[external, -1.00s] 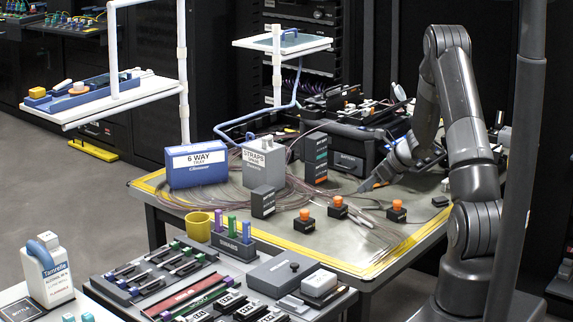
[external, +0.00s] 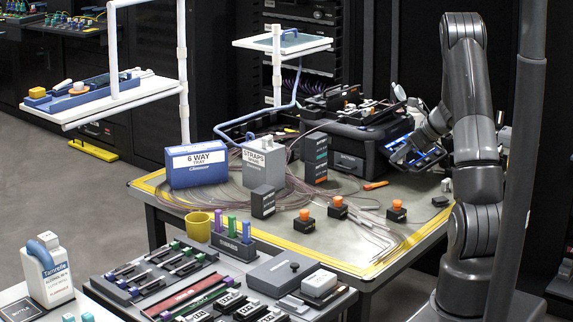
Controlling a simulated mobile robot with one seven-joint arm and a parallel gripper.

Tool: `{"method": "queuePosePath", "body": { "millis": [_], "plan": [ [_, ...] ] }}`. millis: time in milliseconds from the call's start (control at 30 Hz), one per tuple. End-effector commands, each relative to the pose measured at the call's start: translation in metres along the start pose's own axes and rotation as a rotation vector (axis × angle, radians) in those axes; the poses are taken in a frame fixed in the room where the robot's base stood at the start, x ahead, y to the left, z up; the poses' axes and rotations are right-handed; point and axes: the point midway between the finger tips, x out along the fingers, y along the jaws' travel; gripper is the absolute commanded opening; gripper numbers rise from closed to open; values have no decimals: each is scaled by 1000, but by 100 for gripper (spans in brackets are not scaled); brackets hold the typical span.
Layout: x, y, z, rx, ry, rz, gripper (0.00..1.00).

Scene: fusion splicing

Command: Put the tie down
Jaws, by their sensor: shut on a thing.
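My gripper (external: 405,150) is at the right end of the black splicer (external: 348,150), just in front of its lit blue screen (external: 428,158). Its fingers are small and dark here and partly merge with the splicer. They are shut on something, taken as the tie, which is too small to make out. The white-grey STRAPS box (external: 264,165) stands on the table to the left of the splicer.
On the grey table (external: 340,235) stand a blue 6 WAY tray box (external: 197,165), several orange-topped blocks (external: 337,207) and loose thin fibres. A small orange-ended item (external: 376,185) lies before the splicer. Bare table shows around it.

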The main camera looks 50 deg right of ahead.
Motion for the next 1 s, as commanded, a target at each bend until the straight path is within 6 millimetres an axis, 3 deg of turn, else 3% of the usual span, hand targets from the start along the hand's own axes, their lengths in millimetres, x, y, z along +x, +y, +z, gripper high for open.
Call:
{"method": "queuePosePath", "body": {
  "millis": [233,500,600,733,867,1000],
  "plan": [
    [59,-22,117,39,-3,-51,11],
    [110,-6,238,94,-2,-107,11],
    [121,4,268,110,-2,-120,11],
    [129,13,294,124,-1,-131,11],
    [136,20,306,131,0,-135,11],
    [160,32,310,133,2,-134,11]
  ]
}}
